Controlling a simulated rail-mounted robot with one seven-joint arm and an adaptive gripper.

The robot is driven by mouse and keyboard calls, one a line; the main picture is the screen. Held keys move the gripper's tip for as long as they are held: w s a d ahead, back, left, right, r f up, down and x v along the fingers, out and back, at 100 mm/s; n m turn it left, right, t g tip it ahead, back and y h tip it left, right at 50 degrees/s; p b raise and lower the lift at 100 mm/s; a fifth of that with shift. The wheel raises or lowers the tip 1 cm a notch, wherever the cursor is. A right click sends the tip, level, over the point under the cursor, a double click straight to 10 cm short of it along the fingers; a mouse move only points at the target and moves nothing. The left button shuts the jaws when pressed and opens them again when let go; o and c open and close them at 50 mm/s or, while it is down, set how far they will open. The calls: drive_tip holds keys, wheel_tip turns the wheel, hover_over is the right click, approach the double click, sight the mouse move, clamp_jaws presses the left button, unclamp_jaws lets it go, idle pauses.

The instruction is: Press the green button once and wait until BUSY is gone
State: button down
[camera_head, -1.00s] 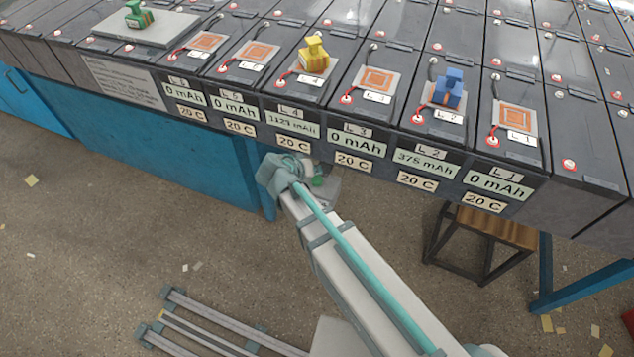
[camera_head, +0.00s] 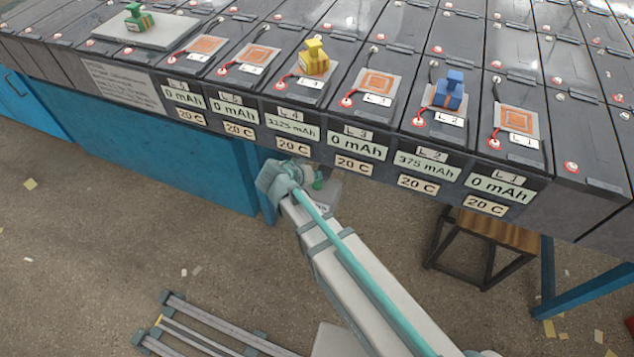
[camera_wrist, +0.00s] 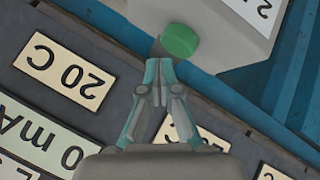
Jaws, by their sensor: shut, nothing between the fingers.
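The green button (camera_wrist: 180,42) is a rounded knob on a light grey box (camera_wrist: 225,30) at the top of the wrist view. It also shows small in the head view (camera_head: 318,184), beside the end of my arm. My gripper (camera_wrist: 158,68) is shut and empty, with its fingertips just below and left of the button in the wrist view. I cannot tell whether they touch it. The box is partly hidden by my arm in the head view. No BUSY sign is readable in either view.
A row of dark batteries with label panels stands above the box. L4 (camera_head: 292,124) reads about 1125 mAh, L2 (camera_head: 426,163) reads 375 mAh. Yellow (camera_head: 314,60), blue (camera_head: 449,92) and green (camera_head: 138,17) blocks stand on top. A wooden stool (camera_head: 495,230) is at the right.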

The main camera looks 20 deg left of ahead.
sight(315, 184)
drive_tip(key=shift+f, duration=0.1)
idle(0.6)
drive_tip(key=shift+f+b, duration=0.35)
drive_tip(key=shift+b, duration=0.25)
drive_tip(key=shift+f+b, duration=0.45)
idle(0.5)
drive_tip(key=shift+r, duration=0.2)
drive_tip(key=shift+r+p, duration=0.3)
drive_tip(key=shift+r, duration=0.4)
drive_tip(key=shift+r, duration=0.1)
drive_tip(key=shift+r+p, duration=1.1)
drive_tip(key=shift+r, duration=1.35)
drive_tip(key=shift+f, duration=0.1)
